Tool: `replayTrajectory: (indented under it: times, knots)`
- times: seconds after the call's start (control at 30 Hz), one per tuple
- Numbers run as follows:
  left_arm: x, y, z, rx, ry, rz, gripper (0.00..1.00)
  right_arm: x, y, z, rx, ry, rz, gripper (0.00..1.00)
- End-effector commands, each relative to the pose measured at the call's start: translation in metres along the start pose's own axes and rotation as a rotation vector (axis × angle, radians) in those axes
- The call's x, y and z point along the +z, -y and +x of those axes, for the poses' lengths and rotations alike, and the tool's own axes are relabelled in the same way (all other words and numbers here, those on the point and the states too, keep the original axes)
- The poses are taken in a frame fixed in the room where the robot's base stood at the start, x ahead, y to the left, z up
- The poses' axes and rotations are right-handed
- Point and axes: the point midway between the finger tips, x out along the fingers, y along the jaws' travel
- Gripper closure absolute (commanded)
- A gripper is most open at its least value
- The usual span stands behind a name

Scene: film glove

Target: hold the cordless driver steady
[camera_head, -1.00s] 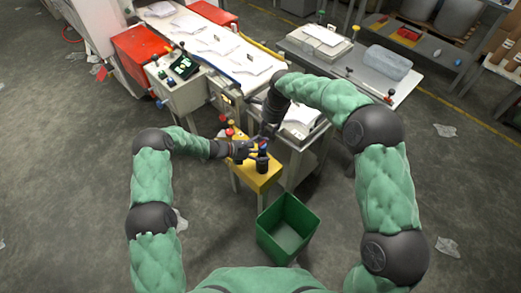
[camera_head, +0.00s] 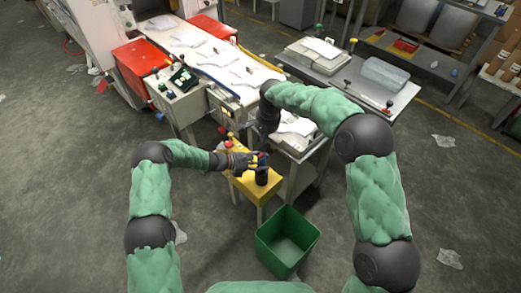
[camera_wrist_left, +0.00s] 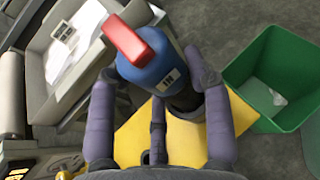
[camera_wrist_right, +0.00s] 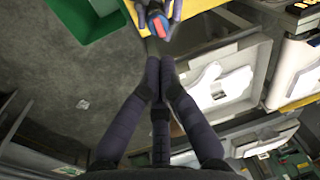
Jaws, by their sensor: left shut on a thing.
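The cordless driver (camera_head: 262,177) stands upright over the yellow stand (camera_head: 240,187), dark below with a blue top and a red piece. My left gripper (camera_head: 252,162) is shut around its upper part from the left. In the left wrist view the blue top (camera_wrist_left: 155,68) with the red piece sits between the purple-grey fingers, and its lower end is hidden. My right gripper (camera_wrist_right: 160,66) is empty, its fingertips together, pointing toward the driver (camera_wrist_right: 158,22) but apart from it. In the head view its fingers are mostly hidden behind its dark wrist.
A green bin (camera_head: 287,238) stands on the floor in front of the stand. Behind are a conveyor (camera_head: 215,60), a control box (camera_head: 182,88) and a grey table (camera_head: 350,80). A machine with white sheets (camera_head: 298,128) is close to the right gripper. Open floor lies to both sides.

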Motion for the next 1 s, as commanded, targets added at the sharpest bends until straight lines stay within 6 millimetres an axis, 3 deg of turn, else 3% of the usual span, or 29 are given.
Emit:
replayTrajectory:
  times: [1.0]
  knots:
    - [-0.001, 0.002, 0.001, -0.003, -0.001, -0.003, 0.97, 0.013, 0.022, -0.022, 0.192, 0.045, -1.831, 1.00]
